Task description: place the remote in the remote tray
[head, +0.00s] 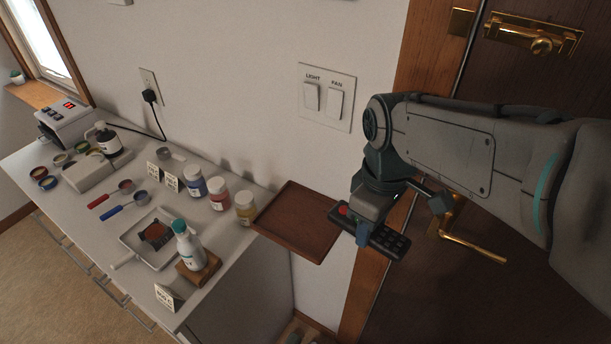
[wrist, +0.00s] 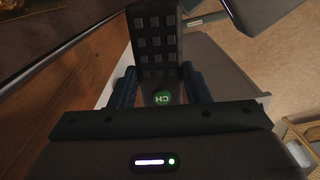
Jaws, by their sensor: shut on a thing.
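The remote (head: 384,241) is a black handset with rows of buttons and a red button near one end. My gripper (head: 362,221) is shut on it and holds it in the air, right of the tray in the head view. In the wrist view the remote (wrist: 156,42) stands out between the two blue fingers of my gripper (wrist: 160,88), with a green CH button near them. The remote tray (head: 296,222) appears to be the brown, shallow, rimmed tray at the right end of the counter. It looks empty, and the remote is apart from it.
The wall with light switches (head: 326,97) stands behind. A door with a brass handle (head: 468,243) is at the right.

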